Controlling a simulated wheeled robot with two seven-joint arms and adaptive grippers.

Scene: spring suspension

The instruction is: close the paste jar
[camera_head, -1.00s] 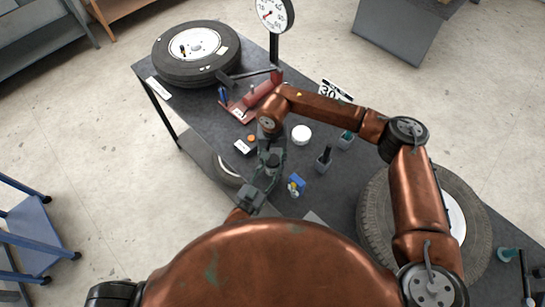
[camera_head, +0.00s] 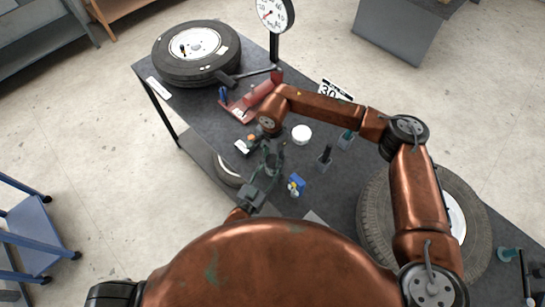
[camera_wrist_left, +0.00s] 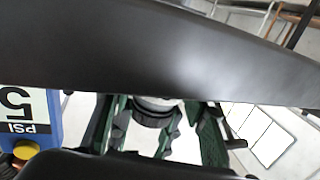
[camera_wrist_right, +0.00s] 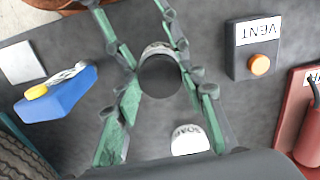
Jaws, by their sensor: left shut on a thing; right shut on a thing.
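The paste jar is between my two grippers above the table's near edge. In the right wrist view its dark round lid (camera_wrist_right: 158,77) faces the camera, with a strip of the pale jar body (camera_wrist_right: 158,48) past it. My left gripper (camera_head: 266,172) is shut on the jar body; its fingers reach in from the top of the right wrist view. My right gripper (camera_head: 271,143) is shut on the lid from the other side. The left wrist view shows the jar's banded side (camera_wrist_left: 152,108) between green fingers. Whether a gap separates lid and jar is hidden.
A white soap tub (camera_head: 302,134), a blue gauge (camera_head: 297,185), a vent box (camera_wrist_right: 254,50) and a red tool (camera_head: 257,96) stand nearby. A wheel (camera_head: 196,53) lies at the table's far left. A large dark shape covers the top of the left wrist view.

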